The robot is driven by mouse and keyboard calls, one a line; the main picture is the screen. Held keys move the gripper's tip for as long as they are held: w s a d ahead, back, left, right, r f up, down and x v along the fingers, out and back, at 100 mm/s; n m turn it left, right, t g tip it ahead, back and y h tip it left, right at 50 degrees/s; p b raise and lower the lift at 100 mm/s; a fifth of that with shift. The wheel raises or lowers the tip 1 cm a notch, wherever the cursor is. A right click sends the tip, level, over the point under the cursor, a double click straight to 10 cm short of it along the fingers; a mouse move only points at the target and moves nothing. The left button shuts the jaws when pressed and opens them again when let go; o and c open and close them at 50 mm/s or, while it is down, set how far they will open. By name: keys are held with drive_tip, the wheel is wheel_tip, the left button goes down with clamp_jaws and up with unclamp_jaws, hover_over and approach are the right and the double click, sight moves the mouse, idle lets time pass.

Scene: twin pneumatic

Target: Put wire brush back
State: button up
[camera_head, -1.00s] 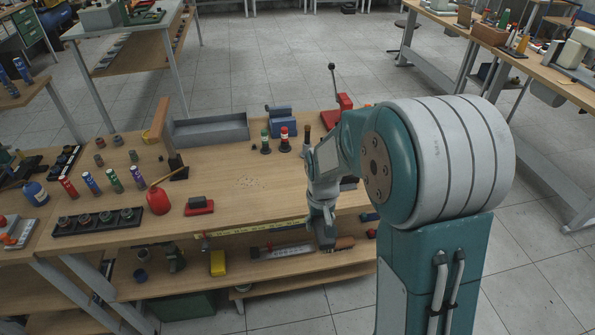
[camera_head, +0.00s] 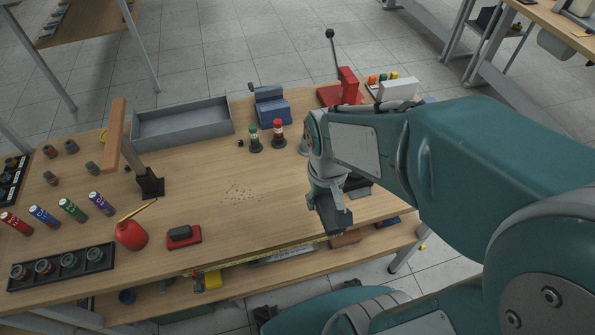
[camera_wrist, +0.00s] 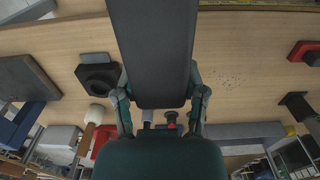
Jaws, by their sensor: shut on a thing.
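My gripper (camera_head: 327,192) is low over the right front part of the workbench (camera_head: 265,215). It is shut on a long dark grey block (camera_wrist: 152,45), which I take to be the wire brush; no bristles show. The block fills the middle of the wrist view between the two fingers (camera_wrist: 161,106). In the head view its dark end (camera_head: 335,218) hangs below my gripper near the front edge. A dark grit patch (camera_head: 238,192) lies on the bench left of my gripper.
A grey tray (camera_head: 183,122) and a blue vice-like block (camera_head: 271,107) stand at the back. A red lever press (camera_head: 347,88) is at back right. A wooden upright on a dark base (camera_head: 150,183), a red oil can (camera_head: 131,234) and a red-based block (camera_head: 183,236) stand left. Mid-bench is mostly clear.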

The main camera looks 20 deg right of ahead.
drive_tip(key=w+f, duration=0.4)
drive_tip(key=w, duration=0.5)
hover_over(302, 186)
drive_tip(key=s, duration=0.1)
wheel_tip(302, 186, down, 5)
drive_tip(key=shift+s+r, duration=0.15)
drive_tip(key=shift+r, duration=0.05)
drive_tip(key=shift+w+f, duration=0.55)
drive_tip(key=shift+f, duration=1.6)
drive_tip(key=shift+f, duration=0.1)
drive_tip(key=o, duration=1.1)
drive_tip(key=shift+c, duration=0.2)
